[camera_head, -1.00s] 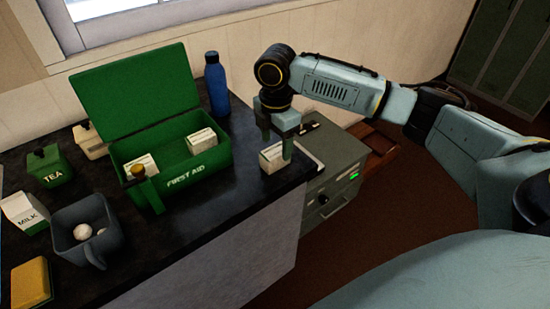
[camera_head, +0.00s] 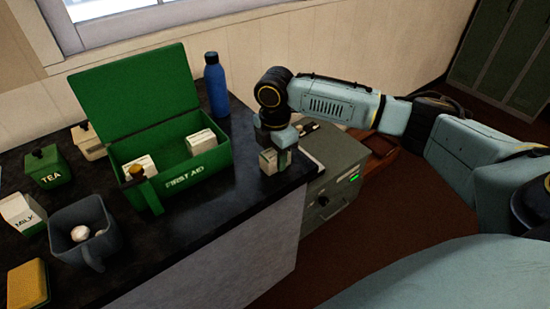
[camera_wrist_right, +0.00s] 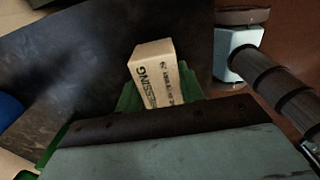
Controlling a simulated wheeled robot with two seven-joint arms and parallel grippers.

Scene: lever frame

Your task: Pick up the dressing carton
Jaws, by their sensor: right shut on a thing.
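My left gripper is not in view.
An open green first aid box (camera_head: 186,176) holding white cartons stands left of my gripper. A blue bottle (camera_head: 216,86) stands behind. A mug (camera_head: 84,232), milk carton (camera_head: 20,212) and tea tin (camera_head: 48,168) are at left. A grey cabinet (camera_head: 338,172) stands beside the counter.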

